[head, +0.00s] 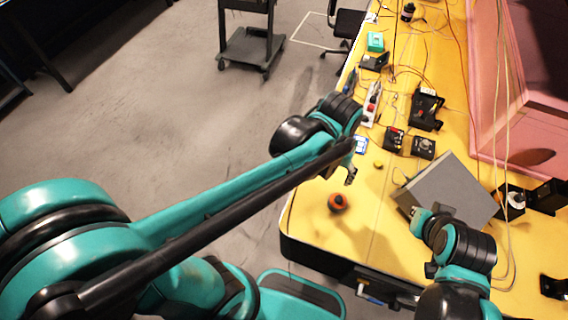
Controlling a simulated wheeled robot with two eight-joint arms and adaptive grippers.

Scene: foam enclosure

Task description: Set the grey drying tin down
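A grey, flat, box-like thing (452,190), which I take to be the drying tin, is at the right over the yellow table and sits at an angle. My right gripper (418,214) is at its lower left edge, partly hidden by my wrist. I cannot tell whether its fingers are closed on the tin, or whether the tin rests on the table. My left gripper (350,177) is over the table's left edge, apart from the tin, with nothing visible in it. Its fingers are too small to read.
The yellow table (385,220) has clear room left of the tin. An orange and black round thing (338,202) stands near the front left corner. Black devices (424,148) lie behind the tin, and a pink foam wall (515,110) with hanging cables stands at the right.

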